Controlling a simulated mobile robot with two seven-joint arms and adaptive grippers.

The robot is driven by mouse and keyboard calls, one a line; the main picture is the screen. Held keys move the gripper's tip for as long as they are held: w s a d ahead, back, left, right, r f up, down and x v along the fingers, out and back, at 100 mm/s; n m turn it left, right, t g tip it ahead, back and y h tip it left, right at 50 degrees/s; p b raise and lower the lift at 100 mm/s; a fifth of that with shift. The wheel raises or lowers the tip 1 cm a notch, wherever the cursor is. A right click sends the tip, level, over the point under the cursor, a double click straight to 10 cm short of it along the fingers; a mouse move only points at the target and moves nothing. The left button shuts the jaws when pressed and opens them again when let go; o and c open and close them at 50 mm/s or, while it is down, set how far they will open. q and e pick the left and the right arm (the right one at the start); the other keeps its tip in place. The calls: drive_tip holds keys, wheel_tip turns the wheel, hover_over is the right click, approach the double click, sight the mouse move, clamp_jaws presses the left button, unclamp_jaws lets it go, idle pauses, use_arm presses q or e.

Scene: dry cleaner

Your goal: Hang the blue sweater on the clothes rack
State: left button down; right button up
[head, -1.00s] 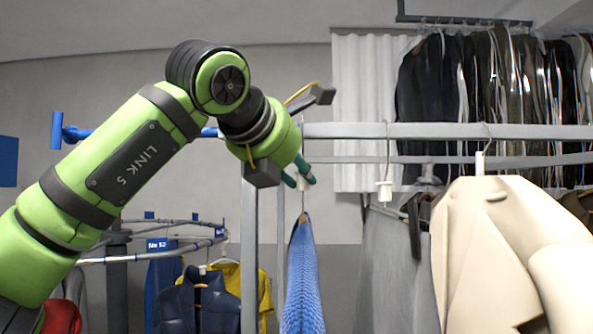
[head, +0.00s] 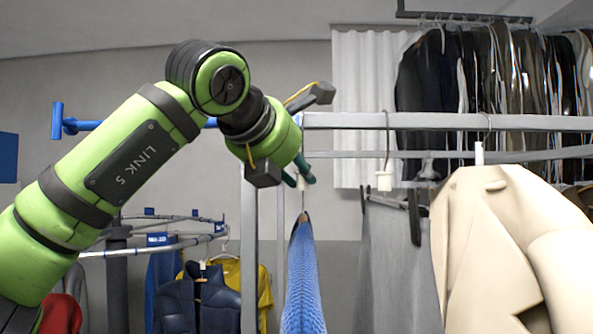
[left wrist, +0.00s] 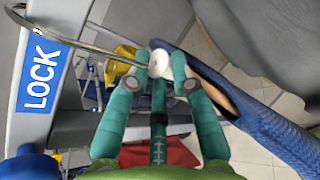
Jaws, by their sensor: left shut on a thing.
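The blue sweater (head: 303,285) hangs from a hanger below my left gripper (head: 300,181), seen nearly edge-on. In the left wrist view the left gripper (left wrist: 160,78) is shut on the white neck (left wrist: 158,62) of that hanger, and the sweater (left wrist: 265,125) hangs to the right. The thin metal hook (left wrist: 75,45) curves from the neck to the upper left. The clothes rack's grey top rail (head: 400,121) has its left end just above the gripper. I cannot tell whether the hook touches the rail. My right gripper is out of view.
Grey trousers (head: 390,265) and a cream coat (head: 495,240) hang on the rack to the right. The rail between gripper and trousers is free. A round rack (head: 170,243) with navy and yellow garments stands behind at left. A blue LOCK label (left wrist: 42,72) is close by.

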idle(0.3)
use_arm(q)
drive_tip(key=c, duration=1)
unclamp_jaws()
drive_tip(key=shift+s, duration=0.1)
drive_tip(key=shift+f, duration=0.15)
drive_tip(key=v, duration=1.2)
drive_tip(key=shift+s, duration=0.15)
